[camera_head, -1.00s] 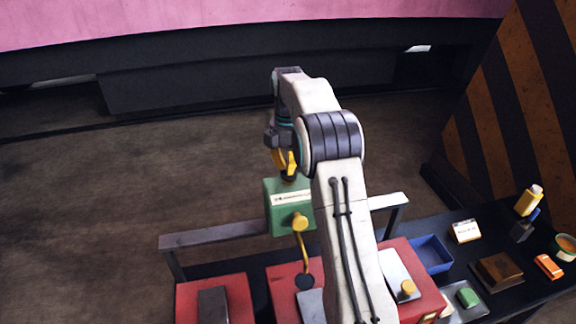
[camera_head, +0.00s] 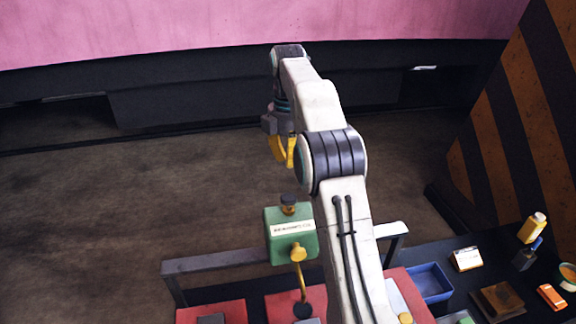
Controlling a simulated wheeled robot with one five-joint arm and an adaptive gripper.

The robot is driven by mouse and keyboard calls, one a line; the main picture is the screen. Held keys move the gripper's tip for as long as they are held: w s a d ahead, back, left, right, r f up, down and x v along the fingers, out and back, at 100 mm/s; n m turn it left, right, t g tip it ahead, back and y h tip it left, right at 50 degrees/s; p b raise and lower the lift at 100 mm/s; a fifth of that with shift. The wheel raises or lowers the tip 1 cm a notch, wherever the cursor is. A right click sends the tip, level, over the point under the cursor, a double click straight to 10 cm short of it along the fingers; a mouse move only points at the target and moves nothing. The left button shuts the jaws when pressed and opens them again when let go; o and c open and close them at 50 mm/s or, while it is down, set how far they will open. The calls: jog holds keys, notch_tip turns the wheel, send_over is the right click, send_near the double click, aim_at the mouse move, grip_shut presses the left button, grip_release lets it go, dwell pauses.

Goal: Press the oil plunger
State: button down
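The oil plunger (camera_head: 288,200) is a dark knob on a brownish collar, on top of a green box (camera_head: 291,240). The box has a white label strip, a yellow knob on its front and a thin yellow pipe running down. My gripper (camera_head: 282,152) has yellow fingers pointing down. It hangs above the plunger, with a clear gap between them in the picture, and it holds nothing that I can see. The fingers show close together from the side, so their opening is unclear. How far down the plunger sits cannot be told.
A grey rail (camera_head: 222,261) runs behind the red blocks (camera_head: 218,312). On the dark bench at right are a blue tray (camera_head: 430,281), a white card (camera_head: 466,259), a brown block (camera_head: 497,299), a yellow bottle (camera_head: 532,228) and an orange item (camera_head: 551,296). A striped panel (camera_head: 525,130) stands at right.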

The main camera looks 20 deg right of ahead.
jog(key=shift+r, duration=0.5)
dwell(1.4)
